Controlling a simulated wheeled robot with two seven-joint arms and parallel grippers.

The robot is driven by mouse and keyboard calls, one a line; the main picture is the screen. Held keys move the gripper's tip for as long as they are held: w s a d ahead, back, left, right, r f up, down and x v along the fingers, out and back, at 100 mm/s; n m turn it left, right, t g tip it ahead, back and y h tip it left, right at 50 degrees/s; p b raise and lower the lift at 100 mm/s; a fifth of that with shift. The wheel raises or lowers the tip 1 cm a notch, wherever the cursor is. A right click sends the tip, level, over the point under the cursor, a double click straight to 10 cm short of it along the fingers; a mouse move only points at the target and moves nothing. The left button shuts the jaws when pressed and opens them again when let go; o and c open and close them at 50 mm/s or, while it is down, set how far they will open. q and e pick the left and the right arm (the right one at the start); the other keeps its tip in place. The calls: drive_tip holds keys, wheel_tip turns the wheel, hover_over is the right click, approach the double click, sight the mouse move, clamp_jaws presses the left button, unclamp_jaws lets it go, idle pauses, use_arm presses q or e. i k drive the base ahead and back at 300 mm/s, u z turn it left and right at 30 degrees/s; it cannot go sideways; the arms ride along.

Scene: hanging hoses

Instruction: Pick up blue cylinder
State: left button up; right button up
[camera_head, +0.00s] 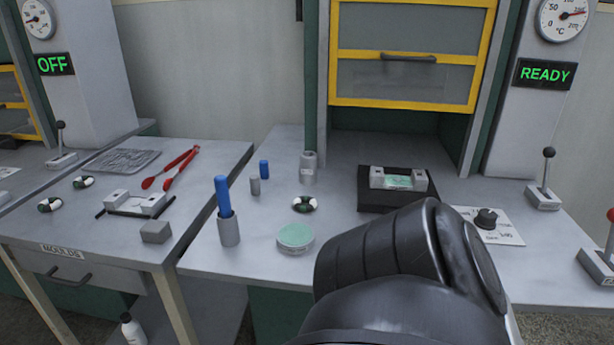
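Two blue cylinders show on the right-hand bench. A short blue cylinder (264,169) stands upright on the bench top beside a small grey cylinder (255,186). A longer blue cylinder (223,196) sticks up out of a grey cup (229,231) near the bench's left front corner, leaning slightly. The cup hides its lower end. Neither of my grippers is in view. A dark link of my arm fills the lower middle right and covers part of the bench front.
A green-topped disc (295,236), a black-and-white round piece (304,204), a taller grey cylinder (308,168) and a black fixture (397,199) stand on this bench. Red tongs (172,170) lie on the left table. A gap separates the table and bench.

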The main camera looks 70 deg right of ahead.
sight(264, 164)
drive_tip(key=k, duration=0.6)
drive_tip(key=z, duration=0.9)
